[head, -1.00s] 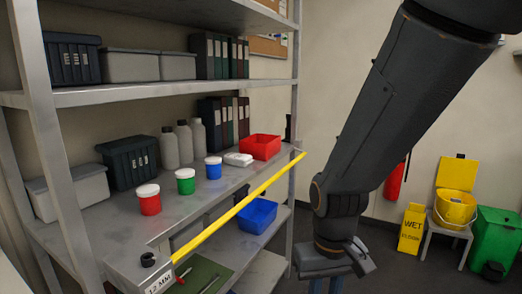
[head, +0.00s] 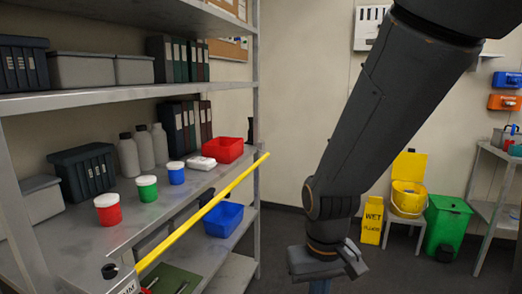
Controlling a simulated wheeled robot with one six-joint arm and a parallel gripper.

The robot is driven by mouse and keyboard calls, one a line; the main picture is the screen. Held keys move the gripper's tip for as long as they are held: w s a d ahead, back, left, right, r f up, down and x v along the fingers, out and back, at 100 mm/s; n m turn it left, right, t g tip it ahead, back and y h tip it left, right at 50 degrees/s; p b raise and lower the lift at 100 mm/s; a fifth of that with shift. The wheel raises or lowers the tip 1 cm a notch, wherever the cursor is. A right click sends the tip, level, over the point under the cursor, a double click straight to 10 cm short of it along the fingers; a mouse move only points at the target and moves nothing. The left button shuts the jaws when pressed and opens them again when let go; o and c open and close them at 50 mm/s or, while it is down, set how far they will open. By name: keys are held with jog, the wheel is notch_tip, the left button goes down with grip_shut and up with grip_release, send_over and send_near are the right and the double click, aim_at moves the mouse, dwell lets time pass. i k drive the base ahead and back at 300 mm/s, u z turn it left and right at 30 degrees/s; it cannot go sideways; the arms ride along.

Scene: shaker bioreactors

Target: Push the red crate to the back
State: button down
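The red crate (head: 223,150) is an open-topped bin on the middle shelf (head: 112,232), near its right end. It stands beside a white packet, with dark binders behind it to the left. My gripper (head: 321,283) is at the lower middle of the head view, low and to the right of the shelf, well apart from the crate. Its fingers are cut off by the bottom edge, so I cannot see whether it is open or shut.
A yellow bar (head: 205,208) slants along the shelf's front edge. Red, green and blue jars (head: 147,189) and the white packet (head: 202,163) stand on the shelf. A blue crate (head: 223,219) sits one shelf lower. A wet floor sign (head: 372,220) and a green bin (head: 446,226) stand at the right.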

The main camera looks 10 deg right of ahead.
aim_at(226, 150)
jog(key=z, duration=0.35)
jog(key=k, duration=0.45)
jog(key=z, duration=0.95)
jog(key=i, duration=1.25)
jog(key=u, duration=0.55)
